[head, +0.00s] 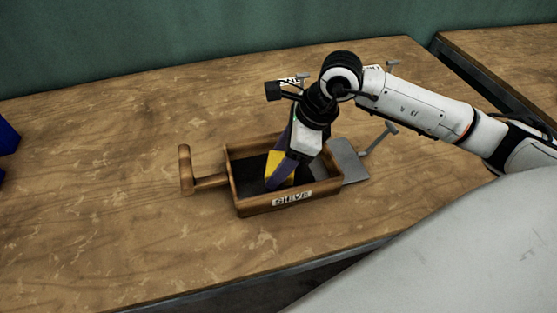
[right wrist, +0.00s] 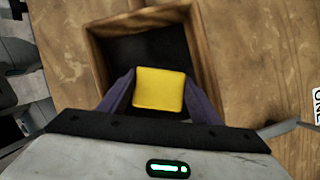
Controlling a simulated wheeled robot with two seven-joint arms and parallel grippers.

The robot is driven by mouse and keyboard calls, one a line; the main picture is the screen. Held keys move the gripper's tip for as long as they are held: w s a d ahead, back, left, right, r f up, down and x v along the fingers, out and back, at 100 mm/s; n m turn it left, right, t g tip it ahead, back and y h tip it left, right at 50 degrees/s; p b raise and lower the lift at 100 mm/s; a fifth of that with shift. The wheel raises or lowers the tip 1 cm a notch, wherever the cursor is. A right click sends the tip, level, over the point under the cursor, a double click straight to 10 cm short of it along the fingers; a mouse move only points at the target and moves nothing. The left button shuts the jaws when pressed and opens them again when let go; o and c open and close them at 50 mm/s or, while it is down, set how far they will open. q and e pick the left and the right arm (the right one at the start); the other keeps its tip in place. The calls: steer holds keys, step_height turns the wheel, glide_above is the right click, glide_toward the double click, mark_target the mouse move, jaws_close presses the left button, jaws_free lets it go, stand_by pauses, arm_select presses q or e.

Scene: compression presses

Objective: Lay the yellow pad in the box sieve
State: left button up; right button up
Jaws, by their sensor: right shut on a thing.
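The yellow pad (head: 275,165) is between the purple fingers of my right gripper (head: 278,172), which is shut on it. In the right wrist view the yellow pad (right wrist: 159,89) shows as a rounded square between both fingers. The box sieve (head: 315,198) is a wooden box with a dark inside, a handle on its left and a label on its front wall. My right gripper reaches down inside its walls with the pad. Whether the pad touches the sieve's dark floor I cannot tell.
A grey metal plate with a handle (head: 350,160) lies at the sieve's right side. Small labelled items stand behind my right arm. The wooden table (head: 90,200) is clear on the left.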

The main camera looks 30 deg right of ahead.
steer(key=shift+f, duration=0.2)
steer(key=o, duration=0.9)
steer(key=shift+r, duration=0.1)
steer(key=shift+r, duration=0.25)
steer(key=b+v, duration=0.1)
steer(key=v, duration=1)
steer(key=shift+s+d+r, duration=0.15)
steer(key=shift+d+r, duration=0.05)
steer(key=shift+r, duration=0.15)
steer(key=shift+s, duration=0.1)
